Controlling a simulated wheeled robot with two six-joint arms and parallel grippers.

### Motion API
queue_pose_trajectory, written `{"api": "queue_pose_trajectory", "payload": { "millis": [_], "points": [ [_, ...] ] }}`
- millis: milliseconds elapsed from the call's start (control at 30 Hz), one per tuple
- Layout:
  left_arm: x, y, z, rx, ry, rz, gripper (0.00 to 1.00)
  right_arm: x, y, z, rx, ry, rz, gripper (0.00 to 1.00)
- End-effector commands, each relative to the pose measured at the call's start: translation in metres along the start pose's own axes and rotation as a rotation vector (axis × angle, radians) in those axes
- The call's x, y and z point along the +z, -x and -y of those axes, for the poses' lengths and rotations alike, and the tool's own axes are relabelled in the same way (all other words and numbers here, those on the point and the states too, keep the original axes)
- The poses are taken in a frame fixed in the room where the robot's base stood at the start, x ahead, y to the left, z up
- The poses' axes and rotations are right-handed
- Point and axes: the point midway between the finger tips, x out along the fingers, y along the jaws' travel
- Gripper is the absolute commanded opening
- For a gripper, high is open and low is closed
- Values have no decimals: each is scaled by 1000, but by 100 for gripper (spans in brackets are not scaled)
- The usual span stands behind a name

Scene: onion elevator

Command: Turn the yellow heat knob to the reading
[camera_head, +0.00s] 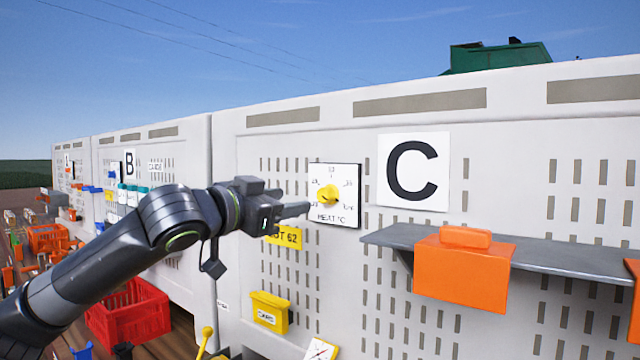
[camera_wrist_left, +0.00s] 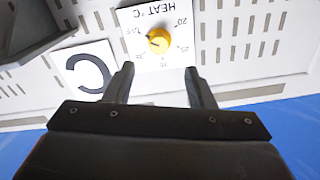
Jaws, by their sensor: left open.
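The yellow heat knob (camera_head: 328,194) sits on a white dial plate (camera_head: 346,215) marked HEAT °C on the grey wall panel. In the left wrist view the knob (camera_wrist_left: 158,40) shows upside down, beyond and between the two fingertips. My left gripper (camera_head: 300,209) is open and empty, pointing at the dial from its left, apart from the knob. Its fingers also show in the left wrist view (camera_wrist_left: 160,85). The small dial numbers are partly legible, and the knob's exact setting is hard to tell. My right gripper is not in view.
A large C sign (camera_head: 413,171) is right of the dial. A grey shelf (camera_head: 560,256) juts out at right, with an orange box (camera_head: 463,275) at its front. A red crate (camera_head: 130,312) stands lower left.

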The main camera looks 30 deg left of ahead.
Motion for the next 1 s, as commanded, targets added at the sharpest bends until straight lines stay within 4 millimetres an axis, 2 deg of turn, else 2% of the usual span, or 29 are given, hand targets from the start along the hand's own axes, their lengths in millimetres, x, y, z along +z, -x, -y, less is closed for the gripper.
{"api": "queue_pose_trajectory", "payload": {
  "millis": [100, 1000],
  "points": [
    [-4, -10, 0, 3, 5, -1, 50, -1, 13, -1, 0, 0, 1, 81],
    [-2, -93, 0, 1, 4, 1, 50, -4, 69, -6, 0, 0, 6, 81]
  ]
}}
